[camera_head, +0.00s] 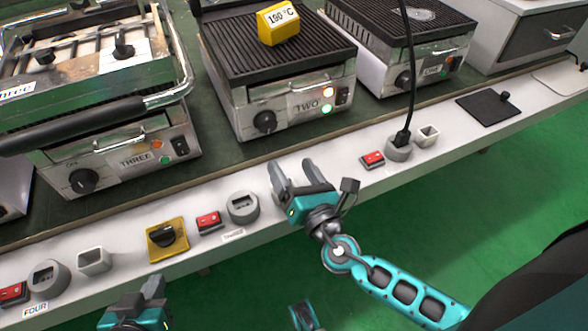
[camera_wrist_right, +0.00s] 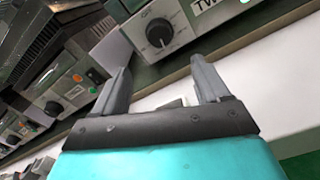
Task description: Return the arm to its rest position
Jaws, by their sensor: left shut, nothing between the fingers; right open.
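My right gripper (camera_head: 295,178) is open and empty above the white ledge, in front of the grill labelled TWO (camera_head: 290,100). Its two grey fingers stand apart in the right wrist view (camera_wrist_right: 160,85), with nothing between them. The teal right arm comes in from the lower right of the head view. My left gripper (camera_head: 150,290) is low at the bottom edge of the head view, below the ledge front. It is shut and empty, and most of the left arm is out of view.
Grills THREE (camera_head: 125,150) and ONE (camera_head: 425,75) flank grill TWO. A yellow 190 °C block (camera_head: 278,22) sits on grill TWO. A black cable plugs into a socket (camera_head: 398,153). Green floor is clear in front.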

